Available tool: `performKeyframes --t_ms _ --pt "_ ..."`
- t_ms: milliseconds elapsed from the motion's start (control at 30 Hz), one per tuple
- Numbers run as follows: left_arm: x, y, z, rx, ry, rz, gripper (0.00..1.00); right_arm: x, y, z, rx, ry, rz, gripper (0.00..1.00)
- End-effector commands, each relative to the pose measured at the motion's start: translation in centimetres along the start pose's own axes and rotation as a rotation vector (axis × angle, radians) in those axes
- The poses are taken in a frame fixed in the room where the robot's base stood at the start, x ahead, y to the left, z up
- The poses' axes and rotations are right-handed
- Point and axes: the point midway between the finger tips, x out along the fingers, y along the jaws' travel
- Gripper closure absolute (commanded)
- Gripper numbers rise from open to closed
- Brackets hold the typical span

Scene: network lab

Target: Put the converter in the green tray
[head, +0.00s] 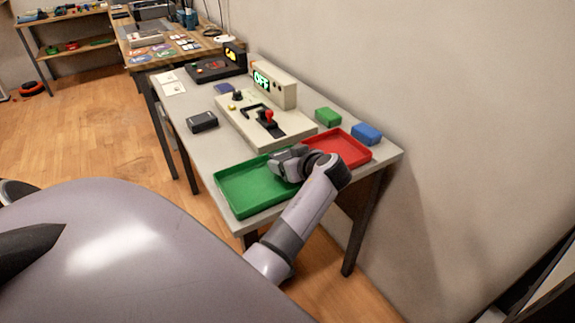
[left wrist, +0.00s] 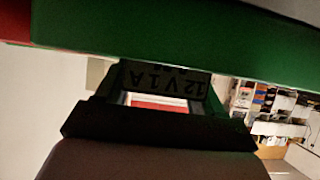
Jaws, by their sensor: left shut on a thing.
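The green tray (head: 232,200) lies at the near end of the grey table and looks empty where it shows. My left gripper (head: 287,162) is over its right end, near the red tray. It is shut on the converter, which the gripper hides in the head view. In the left wrist view the converter (left wrist: 165,80) is a dark block printed "12V 1A", held between the fingers. The green tray's wall (left wrist: 190,38) spans the top of that view, very close to the converter; I cannot tell whether they touch. My right gripper is not in view.
The red tray (head: 352,153) sits right beside the green one. A green block (head: 328,117) and a blue block (head: 366,134) are behind it. A panel device with an "OFF" display (head: 274,82) fills the middle. A small black box (head: 202,121) lies at the left edge.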

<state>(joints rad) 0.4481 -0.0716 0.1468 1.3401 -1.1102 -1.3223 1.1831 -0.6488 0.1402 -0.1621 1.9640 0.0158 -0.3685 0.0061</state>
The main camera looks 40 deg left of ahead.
Motion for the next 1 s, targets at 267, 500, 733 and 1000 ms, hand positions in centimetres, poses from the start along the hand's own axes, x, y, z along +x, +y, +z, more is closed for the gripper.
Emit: performKeyframes --t_ms 267,500,733,1000 --pt "0.7 0.0 1.1 -0.001 0.004 0.002 0.72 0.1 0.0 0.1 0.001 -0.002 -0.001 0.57" --pt "0.8 0.0 1.3 0.000 0.001 0.001 0.22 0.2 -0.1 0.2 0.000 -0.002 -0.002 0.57" --pt "0.7 0.0 1.3 0.000 0.001 0.001 0.21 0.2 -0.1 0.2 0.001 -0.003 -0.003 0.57" --pt "-1.3 0.0 0.9 0.001 -0.001 0.001 0.21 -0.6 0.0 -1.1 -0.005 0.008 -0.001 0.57"
